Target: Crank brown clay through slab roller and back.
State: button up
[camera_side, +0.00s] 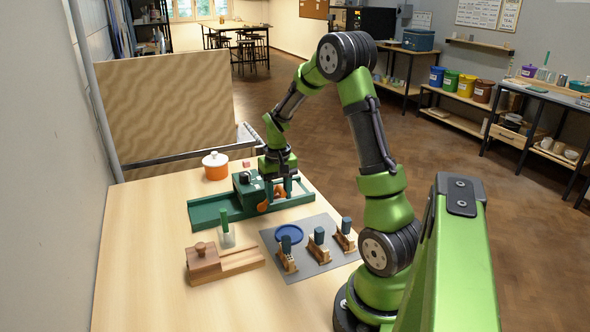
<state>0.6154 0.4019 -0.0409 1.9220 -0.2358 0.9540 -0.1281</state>
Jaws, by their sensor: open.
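The slab roller (218,210) is a long green tray with a darker green roller housing (246,188) across its middle. An orange crank (264,207) shows at the near side of the housing. My gripper (283,192) points down, open, over the right part of the roller and close to the crank. I cannot tell whether its fingers touch the crank. I cannot make out the brown clay; the housing and my gripper cover part of the tray.
An orange pot (216,172) with a white lid and a small pink block (246,164) stand behind the roller. In front are a wooden box (203,265), a green-handled tool (225,228) and a grey mat (312,269) with a blue dish (289,233) and wooden holders (319,255). The table's left side is clear.

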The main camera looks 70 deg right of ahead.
jog(key=shift+w+a+r, duration=0.2)
jog(key=shift+w+a, duration=0.2)
jog(key=shift+a, duration=0.1)
jog(key=shift+w+a+r, duration=0.55)
jog(key=shift+w+a, duration=0.25)
jog(key=shift+w, duration=0.05)
jog(key=shift+w+a, duration=1.05)
jog(key=shift+a, duration=0.05)
jog(key=shift+f, duration=0.1)
